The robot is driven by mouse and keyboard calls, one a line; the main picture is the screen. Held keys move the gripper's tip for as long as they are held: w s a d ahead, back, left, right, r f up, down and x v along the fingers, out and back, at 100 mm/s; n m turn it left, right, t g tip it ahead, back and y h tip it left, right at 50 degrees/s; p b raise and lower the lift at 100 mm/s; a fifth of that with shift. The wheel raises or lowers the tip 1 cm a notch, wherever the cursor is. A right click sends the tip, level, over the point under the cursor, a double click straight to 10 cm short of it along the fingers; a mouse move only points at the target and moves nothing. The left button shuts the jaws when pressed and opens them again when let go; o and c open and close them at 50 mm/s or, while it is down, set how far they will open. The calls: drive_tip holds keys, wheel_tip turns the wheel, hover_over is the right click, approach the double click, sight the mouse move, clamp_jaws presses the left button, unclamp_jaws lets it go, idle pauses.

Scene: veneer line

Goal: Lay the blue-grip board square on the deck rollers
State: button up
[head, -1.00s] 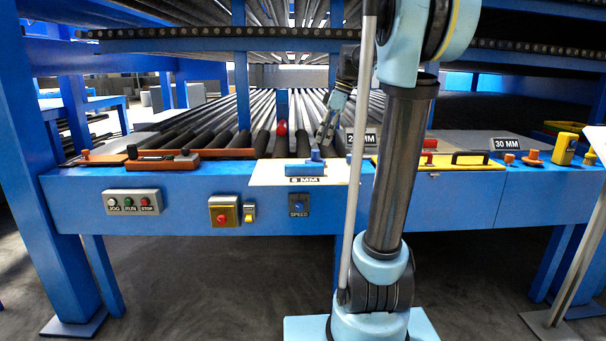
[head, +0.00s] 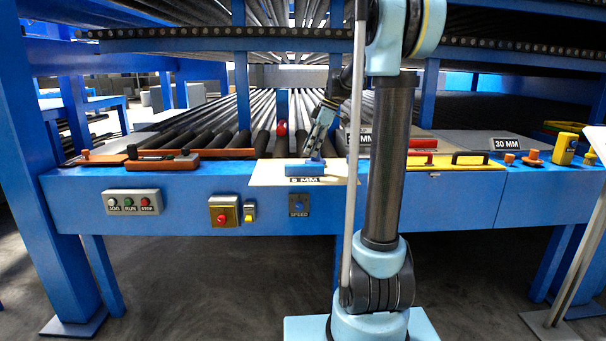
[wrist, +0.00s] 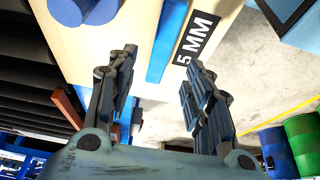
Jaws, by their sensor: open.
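The blue-grip board is a pale flat board (head: 265,178) at the front edge of the deck, left of my arm in the head view. Its blue grip (head: 303,171) lies near the front edge, by a black MM label. My gripper (head: 314,154) is low over the grip. In the wrist view my gripper (wrist: 163,60) has its two fingers spread, with the blue grip bar (wrist: 168,38) showing between them. The fingers do not visibly close on it, and contact cannot be told. The deck rollers (head: 205,138) run back behind the board, dark at the front.
An orange-brown board (head: 215,154) lies left of the pale one. A red knob (head: 282,128) stands behind the board. Blue frame posts (head: 243,90) and an upper deck (head: 215,45) limit the room above.

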sight(304, 165)
drive_tip(key=shift+x, duration=4.1)
drive_tip(key=shift+d, duration=0.1)
clamp_jaws()
